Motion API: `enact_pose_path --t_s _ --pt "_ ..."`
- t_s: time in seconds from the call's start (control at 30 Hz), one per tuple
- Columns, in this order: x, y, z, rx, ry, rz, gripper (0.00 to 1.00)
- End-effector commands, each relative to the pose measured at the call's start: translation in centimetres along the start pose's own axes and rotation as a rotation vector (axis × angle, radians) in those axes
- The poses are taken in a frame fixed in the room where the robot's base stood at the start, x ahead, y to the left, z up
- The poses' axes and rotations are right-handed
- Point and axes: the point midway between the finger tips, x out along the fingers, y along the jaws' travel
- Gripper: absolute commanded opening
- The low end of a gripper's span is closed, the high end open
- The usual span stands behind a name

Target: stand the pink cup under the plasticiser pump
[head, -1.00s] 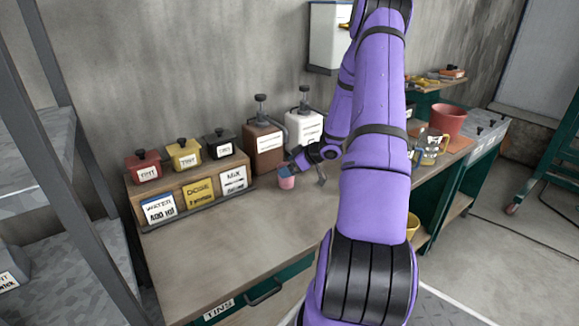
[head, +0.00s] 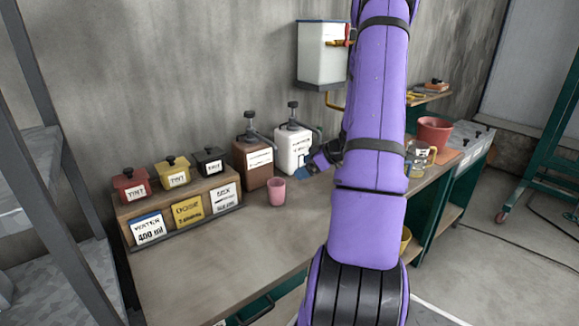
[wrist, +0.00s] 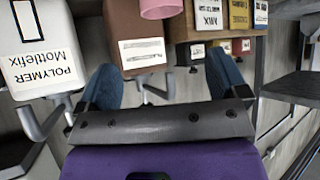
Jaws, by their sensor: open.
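The pink cup (head: 277,191) stands upright on the bench, just in front and to the right of the brown pump bottle (head: 252,165). The brown bottle's spout (head: 268,142) reaches toward the cup's side; I cannot tell if its tip is exactly above the cup. Its label is too small to read. The white pump bottle (wrist: 40,55) reads POLYMER in the wrist view. My gripper (head: 308,167) is open and empty, right of the cup and in front of the white bottle. In the wrist view its blue fingers (wrist: 162,82) are wide apart, and the cup (wrist: 160,7) is beyond them, cut by the top edge.
A wooden rack (head: 187,227) at left holds red, yellow and black tint pots above label cards. A white wall tank (head: 322,55) hangs behind my arm. A red pot (head: 433,131) and glass jug (head: 421,155) are at right. The front bench top (head: 230,262) is clear.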

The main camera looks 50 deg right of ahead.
Motion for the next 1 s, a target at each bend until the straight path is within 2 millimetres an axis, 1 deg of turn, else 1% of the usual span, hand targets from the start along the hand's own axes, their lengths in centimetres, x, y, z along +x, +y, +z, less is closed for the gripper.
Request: enact_pose_path --t_s 0.07,0.17,0.2,0.27,0.3,0.37,0.4,0.47,0.5,0.57,0.6,0.67,0.7,0.77,0.83,0.97,1.0 --pt "0.0 0.1 -1.7 -0.022 -0.015 0.035 0.92" --pt "0.1 0.1 -5.0 -0.063 -0.052 0.12 0.92" --pt "0.0 0.1 -6.7 -0.079 -0.068 0.164 0.92" --pt "-0.2 -0.3 -9.4 -0.102 -0.094 0.233 0.92" --pt "-0.4 -0.6 -11.1 -0.113 -0.11 0.279 0.92" --pt "-0.9 -1.3 -13.4 -0.125 -0.132 0.344 0.92" --pt "-1.2 -1.9 -15.0 -0.129 -0.145 0.385 0.92" --pt "-1.9 -3.0 -17.2 -0.131 -0.163 0.441 0.92" --pt "-2.4 -3.9 -18.5 -0.13 -0.174 0.476 0.92" --pt "-3.3 -5.3 -20.3 -0.121 -0.188 0.525 0.92" --pt "-3.9 -6.5 -21.4 -0.114 -0.198 0.553 0.92" --pt "-4.8 -8.2 -22.9 -0.097 -0.21 0.59 0.92" --pt "-5.4 -9.6 -23.7 -0.084 -0.219 0.611 0.92" --pt "-6.5 -11.6 -24.8 -0.059 -0.23 0.635 0.92" --pt "-7.7 -14.2 -25.6 -0.026 -0.244 0.653 0.92" --pt "-9.9 -19.4 -26.4 0.044 -0.272 0.653 0.92" --pt "-10.5 -21.0 -26.4 0.066 -0.28 0.644 0.92"
